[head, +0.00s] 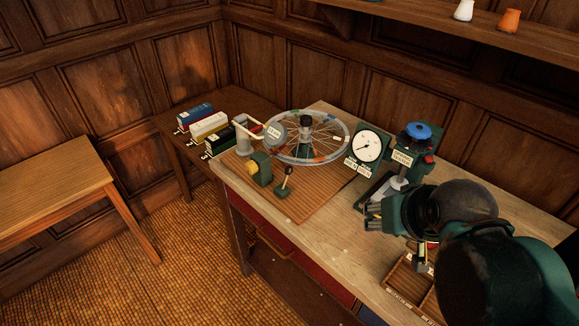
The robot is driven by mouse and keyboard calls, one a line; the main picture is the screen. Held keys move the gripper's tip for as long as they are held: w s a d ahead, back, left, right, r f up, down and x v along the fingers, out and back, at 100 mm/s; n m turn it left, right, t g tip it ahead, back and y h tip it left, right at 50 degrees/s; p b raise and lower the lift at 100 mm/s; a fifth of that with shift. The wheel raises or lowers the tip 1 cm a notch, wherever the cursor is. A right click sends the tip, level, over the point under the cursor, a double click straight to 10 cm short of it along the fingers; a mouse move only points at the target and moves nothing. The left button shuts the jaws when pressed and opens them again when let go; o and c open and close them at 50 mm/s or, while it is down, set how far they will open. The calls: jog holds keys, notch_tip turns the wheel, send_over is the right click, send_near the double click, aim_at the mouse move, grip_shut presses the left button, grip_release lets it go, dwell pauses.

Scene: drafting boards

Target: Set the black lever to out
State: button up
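The black lever (287,180) is a short stick with a dark knob on a small green base. It stands on the ribbed brown board at the front of the bench and leans slightly to the right. Any position marking on it is too small to read. My gripper (369,213) is to the right of the lever, clearly apart from it, near the dial gauge. Its fingers point left, and I cannot tell how far apart they are. Nothing is visibly held.
A green block with a yellow knob (254,168) stands just left of the lever. Behind are a spoked wheel (329,153), a white dial (369,146) and a blue-topped device (417,132). A compartmented wooden tray (402,284) lies front right. The board's front right is clear.

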jog(key=c, duration=0.6)
jog(key=shift+w+a+r+p, duration=0.3)
jog(key=shift+w+r+p, duration=0.15)
jog(key=shift+r, duration=0.05)
jog(key=shift+c, duration=0.3)
jog(key=m+g+p, duration=0.6)
jog(key=m+p, duration=0.1)
jog(key=p, duration=1.3)
send_near(287, 169)
notch_tip(287, 169, down, 4)
jog(key=d, duration=0.2)
jog(key=shift+w+a+f+g+y+p, duration=0.15)
jog(key=shift+w+a+f+y+p, duration=0.1)
jog(key=shift+a, duration=0.15)
jog(key=shift+w+a+f+g+y+p, duration=0.1)
jog(key=shift+a+f+g+y+p, duration=0.05)
jog(key=shift+a+p, duration=0.15)
jog(key=shift+f, duration=0.1)
